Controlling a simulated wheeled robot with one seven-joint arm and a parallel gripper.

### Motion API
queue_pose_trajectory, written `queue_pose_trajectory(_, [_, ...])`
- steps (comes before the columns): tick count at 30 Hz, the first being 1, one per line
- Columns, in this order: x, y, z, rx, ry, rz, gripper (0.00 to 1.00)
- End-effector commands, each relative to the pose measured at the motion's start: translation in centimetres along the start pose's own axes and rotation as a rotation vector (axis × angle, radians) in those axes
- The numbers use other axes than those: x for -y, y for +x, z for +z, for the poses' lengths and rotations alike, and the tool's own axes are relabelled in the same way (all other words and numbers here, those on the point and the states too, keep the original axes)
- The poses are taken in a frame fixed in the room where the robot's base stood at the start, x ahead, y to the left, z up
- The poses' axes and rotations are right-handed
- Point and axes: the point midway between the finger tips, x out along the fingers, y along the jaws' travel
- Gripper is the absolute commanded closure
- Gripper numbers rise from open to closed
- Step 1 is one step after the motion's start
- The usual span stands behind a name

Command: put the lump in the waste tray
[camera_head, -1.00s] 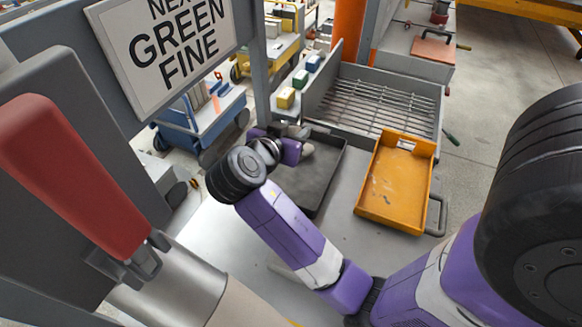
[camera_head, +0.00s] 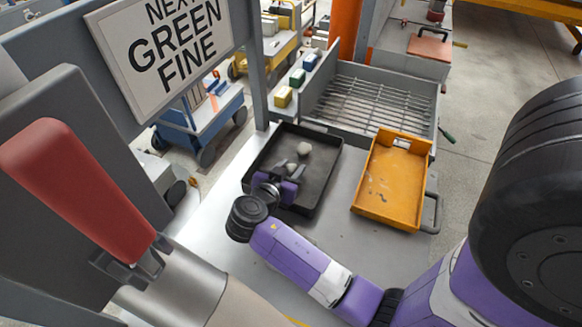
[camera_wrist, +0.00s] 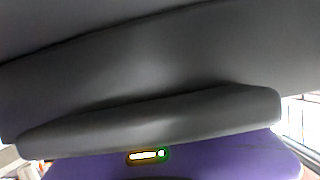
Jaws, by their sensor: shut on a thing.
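A small pale grey lump (camera_head: 304,149) shows at the tip end of my gripper (camera_head: 299,160) in the head view. The jaws are shut on it, though the fingers are small and the exact contact is hard to see. Gripper and lump appear over the black shallow tray (camera_head: 323,188); I cannot tell their height above its floor. An orange tray (camera_head: 393,190) with dark marks inside stands to the right of the black one. No label shows which is the waste tray. The wrist view shows only dark grey surfaces and a purple part, with no lump visible.
A slatted metal grate (camera_head: 375,102) lies behind the trays. Small yellow, green and blue blocks (camera_head: 297,78) sit on its left. A sign (camera_head: 165,50) and a red-handled lever (camera_head: 75,190) stand at the left. Bare metal table (camera_head: 215,235) lies left of the trays.

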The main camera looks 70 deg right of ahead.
Motion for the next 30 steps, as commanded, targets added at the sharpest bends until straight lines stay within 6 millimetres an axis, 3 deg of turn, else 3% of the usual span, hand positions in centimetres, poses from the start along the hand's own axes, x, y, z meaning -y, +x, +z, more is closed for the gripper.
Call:
queue_pose_trajectory(8, [0.0, 0.1, 0.3, 0.0, 0.001, 0.0, 1.0])
queue_pose_trajectory(9, [0.0, 0.1, 0.2, 0.0, 0.0, 0.0, 0.58])
queue_pose_trajectory(12, [0.0, 0.1, 0.2, 0.0, 0.0, 0.0, 0.4])
queue_pose_trajectory(24, [0.0, -0.1, -0.2, 0.0, 0.0, 0.0, 0.4])
queue_pose_trajectory(30, [0.1, -3.0, 0.2, 0.001, 0.0, -0.006, 0.4])
